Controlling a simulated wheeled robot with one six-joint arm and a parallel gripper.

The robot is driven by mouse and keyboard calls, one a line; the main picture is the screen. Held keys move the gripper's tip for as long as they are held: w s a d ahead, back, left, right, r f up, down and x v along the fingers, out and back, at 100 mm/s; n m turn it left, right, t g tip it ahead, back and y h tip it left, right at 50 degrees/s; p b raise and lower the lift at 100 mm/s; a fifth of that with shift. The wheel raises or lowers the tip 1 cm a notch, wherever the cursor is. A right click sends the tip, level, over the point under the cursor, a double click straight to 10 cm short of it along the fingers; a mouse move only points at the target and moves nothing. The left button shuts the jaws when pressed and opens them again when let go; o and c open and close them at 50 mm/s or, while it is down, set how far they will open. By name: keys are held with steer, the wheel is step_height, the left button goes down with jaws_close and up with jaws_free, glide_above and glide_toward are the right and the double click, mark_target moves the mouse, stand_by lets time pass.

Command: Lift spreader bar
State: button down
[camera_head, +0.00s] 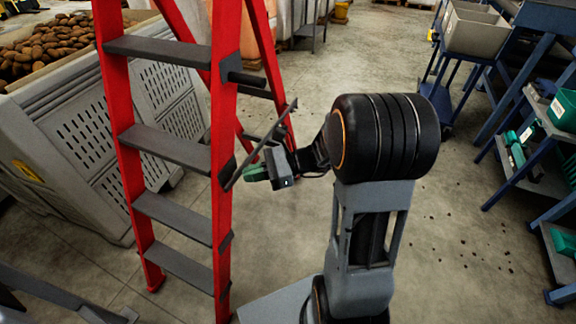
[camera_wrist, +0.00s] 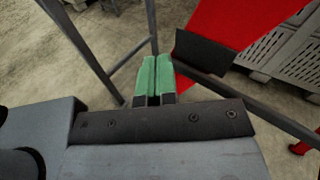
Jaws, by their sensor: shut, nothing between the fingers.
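The spreader bar (camera_head: 268,138) is a thin dark bar slanting up to the right beside the red stepladder (camera_head: 225,120). My gripper (camera_head: 256,172) is beside the bar's lower part, near the ladder's front rail; I cannot tell if it touches. In the wrist view the green fingers (camera_wrist: 154,74) are together and empty. A dark bar (camera_wrist: 275,113), seemingly the spreader bar, runs from behind the fingers to the lower right. The red rail (camera_wrist: 235,22) with a dark step end (camera_wrist: 203,52) is ahead and to the right of the fingertips.
A grey slatted crate (camera_head: 105,125) heaped with potatoes (camera_head: 50,45) stands behind the ladder. A dark metal frame (camera_head: 55,292) is at the lower left. Blue shelving (camera_head: 525,125) and a trolley with grey bins (camera_head: 472,35) stand right. The floor between is mostly clear.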

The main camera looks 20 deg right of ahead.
steer(key=w+d+f+m+t+h+b, duration=0.3)
steer(key=d+f+m+t+b, duration=0.3)
steer(key=d+f+m+t, duration=0.3)
steer(key=w+d+f+m+t+h+b, duration=0.3)
steer(key=w+d+f+m+t+b, duration=0.2)
steer(key=d+f+m+t, duration=0.5)
steer(key=shift+w+d+h+b, duration=0.3)
steer(key=shift+w+b, duration=0.05)
steer(key=shift+b, duration=0.2)
steer(key=w+a+r+p, duration=0.2)
steer(key=w+r+p, duration=0.7)
steer(key=p, duration=0.2)
steer(key=shift+w+a, duration=0.15)
